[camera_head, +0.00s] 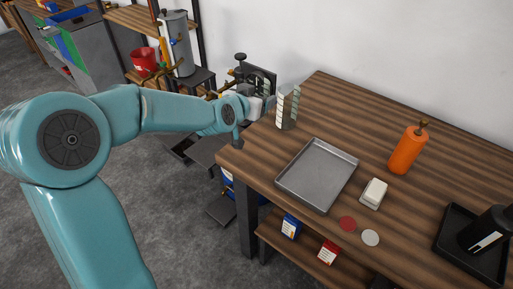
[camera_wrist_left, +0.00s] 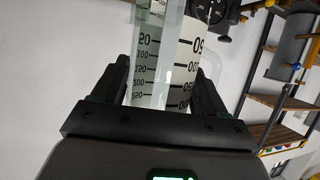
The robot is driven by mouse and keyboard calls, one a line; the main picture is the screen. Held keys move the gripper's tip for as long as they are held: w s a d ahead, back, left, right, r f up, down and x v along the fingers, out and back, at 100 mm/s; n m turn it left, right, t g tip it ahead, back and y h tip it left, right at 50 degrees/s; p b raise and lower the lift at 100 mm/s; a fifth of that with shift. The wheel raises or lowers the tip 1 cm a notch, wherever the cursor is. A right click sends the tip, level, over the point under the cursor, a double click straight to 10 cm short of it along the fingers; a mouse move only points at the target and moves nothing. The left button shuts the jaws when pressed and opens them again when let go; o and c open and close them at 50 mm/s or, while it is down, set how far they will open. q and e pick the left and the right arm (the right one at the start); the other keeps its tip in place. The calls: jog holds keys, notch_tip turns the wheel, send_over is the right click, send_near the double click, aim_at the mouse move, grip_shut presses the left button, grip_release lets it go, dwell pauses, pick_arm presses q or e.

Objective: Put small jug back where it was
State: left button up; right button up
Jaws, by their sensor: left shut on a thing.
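The small jug (camera_head: 287,106) is a clear, graduated vessel at the back left of the wooden table in the head view. Its printed scale also fills the middle of the left wrist view (camera_wrist_left: 150,60). My left gripper (camera_head: 268,106) reaches in from the left and is shut on the jug. In the left wrist view its dark fingers (camera_wrist_left: 165,88) lie on both sides of the jug. The jug looks about upright in the head view. I cannot tell whether its base touches the table. My right gripper is not in view.
A metal tray (camera_head: 318,174) lies just in front of the jug. An orange bottle (camera_head: 407,150), a white block (camera_head: 374,193), two discs and a black tray (camera_head: 448,240) with a dark bottle are further right. The back middle of the table is clear.

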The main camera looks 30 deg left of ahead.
pick_arm(q)
notch_tip(320, 180, down, 16)
jog(key=shift+w+f+p, duration=0.1)
jog(key=shift+w+p, duration=0.05)
jog(key=shift+p, duration=0.2)
jog(key=o, duration=1.3)
jog(key=shift+f, duration=0.15)
jog(key=shift+c, duration=0.2)
